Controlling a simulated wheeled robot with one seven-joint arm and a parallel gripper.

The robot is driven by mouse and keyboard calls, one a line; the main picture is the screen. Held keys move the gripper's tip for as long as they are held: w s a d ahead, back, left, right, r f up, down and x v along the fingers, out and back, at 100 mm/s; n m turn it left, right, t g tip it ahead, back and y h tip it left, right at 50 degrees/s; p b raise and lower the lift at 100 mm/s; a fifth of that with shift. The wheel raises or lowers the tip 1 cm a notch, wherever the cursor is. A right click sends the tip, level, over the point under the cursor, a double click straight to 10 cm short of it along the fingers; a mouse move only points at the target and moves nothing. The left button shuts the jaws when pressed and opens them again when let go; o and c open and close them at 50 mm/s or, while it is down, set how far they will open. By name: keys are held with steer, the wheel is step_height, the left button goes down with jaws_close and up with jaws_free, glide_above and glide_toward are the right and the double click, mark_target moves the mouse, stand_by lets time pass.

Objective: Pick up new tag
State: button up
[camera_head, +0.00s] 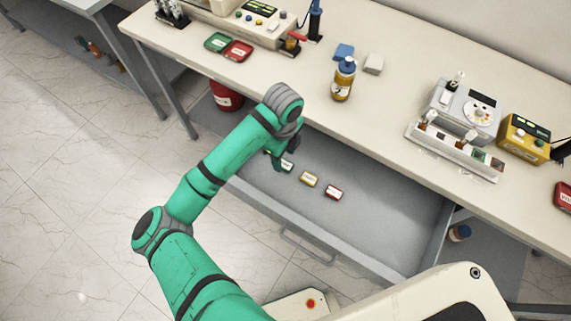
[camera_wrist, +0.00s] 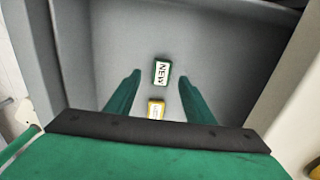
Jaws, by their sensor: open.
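The new tag (camera_wrist: 162,73) is a small green block with a white label reading "NEW". It lies flat on the floor of the open grey drawer (camera_head: 385,215). In the head view the green tag (camera_head: 287,165) is partly hidden by my gripper (camera_head: 278,157). In the wrist view my gripper (camera_wrist: 160,82) is open, with its two green fingers to the left and right of the tag's line. The tag shows just beyond and between the fingertips, and nothing is held. I cannot tell the exact height above it.
A yellow tag (camera_head: 309,179) and a red tag (camera_head: 333,192) lie beside it in the drawer. The yellow tag (camera_wrist: 156,109) also shows between my fingers. The workbench (camera_head: 280,85) overhangs the drawer's back. The drawer's right part is clear.

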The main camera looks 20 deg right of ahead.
mark_target(284, 164)
step_height(284, 164, down, 4)
steer(key=shift+w+d, duration=0.1)
steer(key=shift+w, duration=0.05)
steer(key=c, duration=1.1)
steer(key=shift+r, duration=0.15)
